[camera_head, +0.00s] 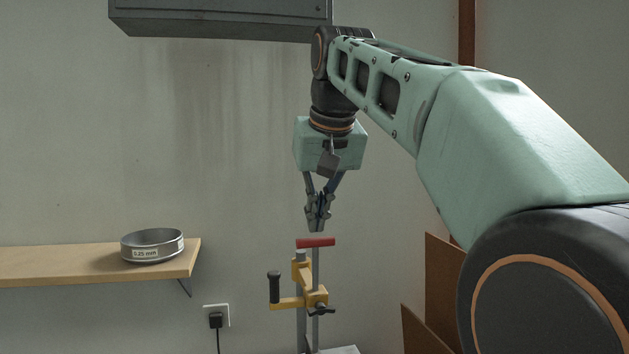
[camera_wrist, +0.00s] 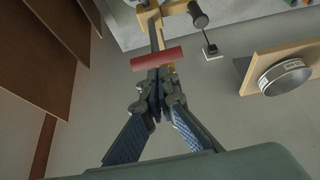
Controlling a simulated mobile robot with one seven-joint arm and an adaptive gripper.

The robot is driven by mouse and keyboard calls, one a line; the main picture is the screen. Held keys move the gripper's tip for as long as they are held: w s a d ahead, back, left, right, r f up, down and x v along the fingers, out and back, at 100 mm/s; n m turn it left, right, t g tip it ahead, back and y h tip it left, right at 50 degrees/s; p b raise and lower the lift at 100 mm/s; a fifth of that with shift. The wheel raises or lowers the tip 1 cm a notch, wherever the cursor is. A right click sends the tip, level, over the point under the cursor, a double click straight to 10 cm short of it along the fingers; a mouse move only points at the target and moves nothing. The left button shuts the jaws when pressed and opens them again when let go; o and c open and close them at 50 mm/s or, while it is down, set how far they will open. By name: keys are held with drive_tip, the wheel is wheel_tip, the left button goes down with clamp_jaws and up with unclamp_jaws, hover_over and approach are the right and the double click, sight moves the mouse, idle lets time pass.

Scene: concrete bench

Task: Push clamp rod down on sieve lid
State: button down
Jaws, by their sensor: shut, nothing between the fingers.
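The clamp rod (camera_head: 316,290) stands upright and carries a red crossbar handle (camera_head: 316,242) on top. A yellow clamp bracket (camera_head: 304,300) with a black grip (camera_head: 274,287) and a dark knob surrounds or adjoins the rod. My gripper (camera_head: 318,229) points down just above the red handle, with its fingers closed and empty. In the wrist view the shut fingertips (camera_wrist: 158,82) lie close to the red handle (camera_wrist: 158,58); a small gap shows in the head view. The sieve lid under the clamp is not visible; the lower part of the stand is cut off by the picture's bottom edge.
A wooden shelf (camera_head: 60,266) on the left holds a round metal sieve (camera_head: 152,246) labelled 0.25 mm. A wall socket with a black plug (camera_head: 216,320) sits below it. Brown boards (camera_head: 442,290) stand at the right. A grey cabinet (camera_head: 220,18) hangs above.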

wheel_tip(320, 180, up, 6)
drive_tip(key=p, duration=0.5)
drive_tip(key=shift+f+p, duration=0.1)
drive_tip(key=shift+p, duration=0.2)
